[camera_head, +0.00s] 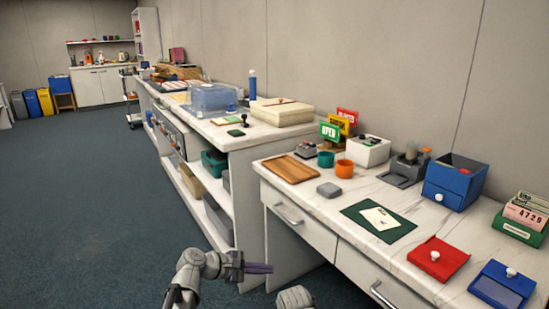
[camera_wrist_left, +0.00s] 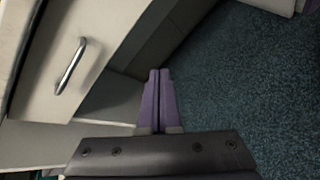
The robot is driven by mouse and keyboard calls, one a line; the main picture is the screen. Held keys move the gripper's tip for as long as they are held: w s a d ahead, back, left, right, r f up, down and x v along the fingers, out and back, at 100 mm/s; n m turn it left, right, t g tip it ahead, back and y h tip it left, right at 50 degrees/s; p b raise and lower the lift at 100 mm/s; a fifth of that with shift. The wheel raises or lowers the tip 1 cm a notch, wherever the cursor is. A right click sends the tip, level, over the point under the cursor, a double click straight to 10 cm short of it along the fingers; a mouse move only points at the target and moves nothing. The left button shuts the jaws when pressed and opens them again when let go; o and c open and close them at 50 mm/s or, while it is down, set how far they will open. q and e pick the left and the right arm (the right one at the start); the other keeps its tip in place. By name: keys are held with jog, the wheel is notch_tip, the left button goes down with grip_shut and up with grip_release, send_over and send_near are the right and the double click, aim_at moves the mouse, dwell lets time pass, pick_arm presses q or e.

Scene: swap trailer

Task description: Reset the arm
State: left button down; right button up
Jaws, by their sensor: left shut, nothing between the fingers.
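My left gripper (camera_head: 258,268) is low in the head view, in front of the desk and below its top. Its purple fingers point to the right in the head view. In the left wrist view the fingers (camera_wrist_left: 159,100) lie together with nothing between them. A drawer front with a metal handle (camera_wrist_left: 71,66) is to their left in that view, and the fingers look apart from it. A rounded grey part of my own body (camera_head: 295,297) shows at the bottom edge of the head view. My right gripper is not in view.
The marble-topped desk (camera_head: 331,206) carries a wooden board (camera_head: 290,169), a green mat (camera_head: 392,232), a red box (camera_head: 437,258), a blue box (camera_head: 455,185) and cups. A longer shelf unit (camera_head: 240,138) stands behind it. The dark carpet (camera_head: 85,200) at left is clear.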

pick_arm(q)
jog(key=s+a+f+m+g+y, duration=0.5)
jog(key=s+a+f+m+y, duration=0.7)
jog(key=s+m, duration=0.35)
jog(key=s+d+r+m+p, duration=0.2)
jog(key=s+d+r+m, duration=0.15)
jog(key=d, duration=0.65)
notch_tip(320, 180, up, 37)
jog(key=p, duration=3.8)
jog(key=shift+s+a+g, duration=0.15)
jog(key=shift+s+g, duration=0.25)
jog(key=shift+s, duration=0.05)
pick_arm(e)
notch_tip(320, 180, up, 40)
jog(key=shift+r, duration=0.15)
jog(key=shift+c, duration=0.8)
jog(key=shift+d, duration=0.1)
